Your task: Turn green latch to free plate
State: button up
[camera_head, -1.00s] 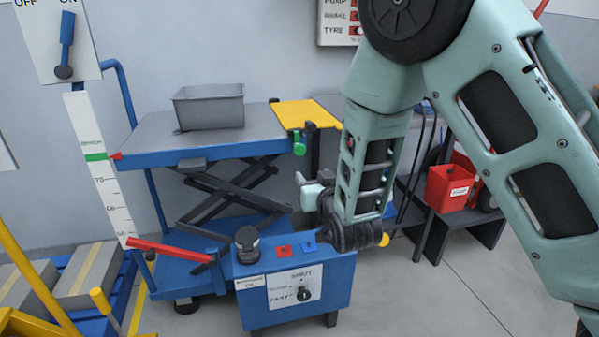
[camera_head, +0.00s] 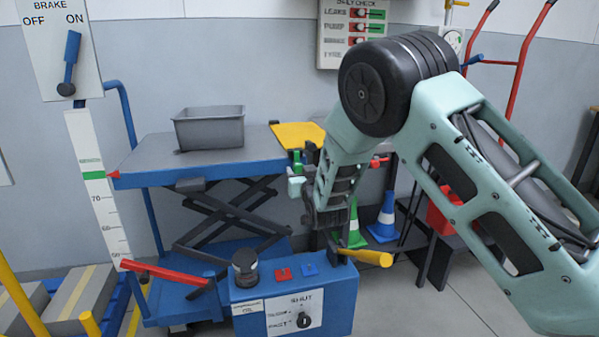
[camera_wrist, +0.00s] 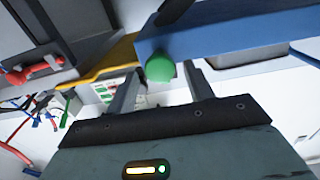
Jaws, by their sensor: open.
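The yellow plate (camera_head: 290,133) lies flat at the right end of the lift table and shows as a yellow strip in the wrist view (camera_wrist: 105,60). The green latch (camera_head: 297,161) hangs below the plate's edge, partly hidden by my arm. In the wrist view, its rounded green end (camera_wrist: 160,67) appears between my two fingertips, under a blue beam. My gripper (camera_head: 296,186) is just below the latch in the head view. Its fingers are apart in the wrist view (camera_wrist: 159,75). I cannot tell whether either finger touches the latch.
The blue lift table (camera_head: 150,177) carries a grey bin (camera_head: 209,131). A blue control box (camera_head: 340,291) stands below my gripper. Green and blue cones (camera_head: 384,220) and a red bin (camera_head: 437,217) stand behind my arm. Grey floor is open at the lower right.

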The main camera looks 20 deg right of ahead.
aim_at(298, 163)
jog(key=shift+w, duration=1.3)
jog(key=c, duration=0.9)
